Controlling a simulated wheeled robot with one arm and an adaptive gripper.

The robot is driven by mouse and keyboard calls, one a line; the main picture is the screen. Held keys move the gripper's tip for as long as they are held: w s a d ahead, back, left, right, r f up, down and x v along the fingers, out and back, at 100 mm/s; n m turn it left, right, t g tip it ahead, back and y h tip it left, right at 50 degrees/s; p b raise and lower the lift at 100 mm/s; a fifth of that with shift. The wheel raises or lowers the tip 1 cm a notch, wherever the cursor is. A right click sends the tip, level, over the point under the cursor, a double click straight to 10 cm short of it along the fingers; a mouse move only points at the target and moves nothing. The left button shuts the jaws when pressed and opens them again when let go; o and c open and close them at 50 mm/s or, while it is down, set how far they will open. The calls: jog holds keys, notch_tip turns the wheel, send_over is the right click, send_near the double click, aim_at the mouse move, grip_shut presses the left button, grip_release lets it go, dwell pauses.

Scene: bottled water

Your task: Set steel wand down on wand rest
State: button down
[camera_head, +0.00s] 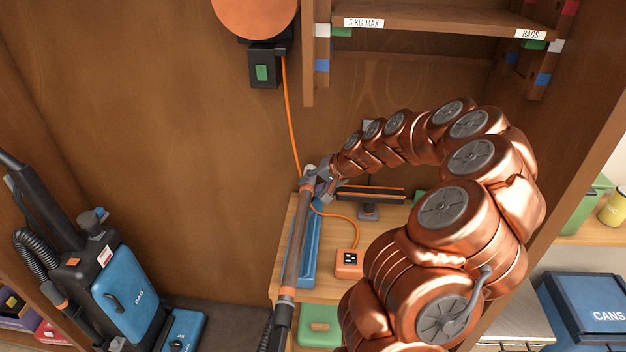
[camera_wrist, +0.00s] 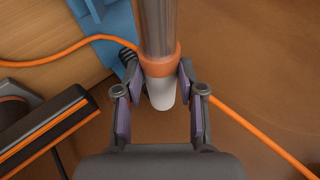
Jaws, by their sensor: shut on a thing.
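The steel wand (camera_head: 295,245) is a long grey tube with an orange collar near its upper end, slanting downward in the head view. My gripper (camera_head: 325,184) is shut on it near that upper end. In the wrist view, the fingers (camera_wrist: 158,85) close on both sides of the wand (camera_wrist: 157,28), at its orange collar and pale end. A long blue piece (camera_head: 309,250), which looks like the wand rest, lies on the wooden shelf just right of the wand. The blue piece (camera_wrist: 112,32) also shows partly behind the wand in the wrist view. I cannot tell whether they touch.
An orange socket box (camera_head: 348,264) and its orange cord (camera_head: 289,115) are near the wand. A black and orange floor head (camera_head: 370,194) is close to my gripper. A blue vacuum cleaner (camera_head: 130,290) stands at left. A green box (camera_head: 320,338) is below.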

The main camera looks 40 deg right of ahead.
jog(key=shift+f+b, duration=1.5)
jog(key=shift+f, duration=1.05)
jog(key=c, duration=0.6)
grip_release()
jog(key=s+d+r, duration=0.1)
jog(key=s+r, duration=0.1)
jog(key=r, duration=0.4)
jog(key=s+r+p, duration=0.1)
jog(key=s+r, duration=0.2)
jog(key=r, duration=0.3)
jog(key=s+d+r+p, duration=0.1)
jog(key=s+r, duration=0.1)
jog(key=r, duration=0.4)
jog(key=shift+s+d, duration=0.3)
jog(key=shift+s, duration=0.05)
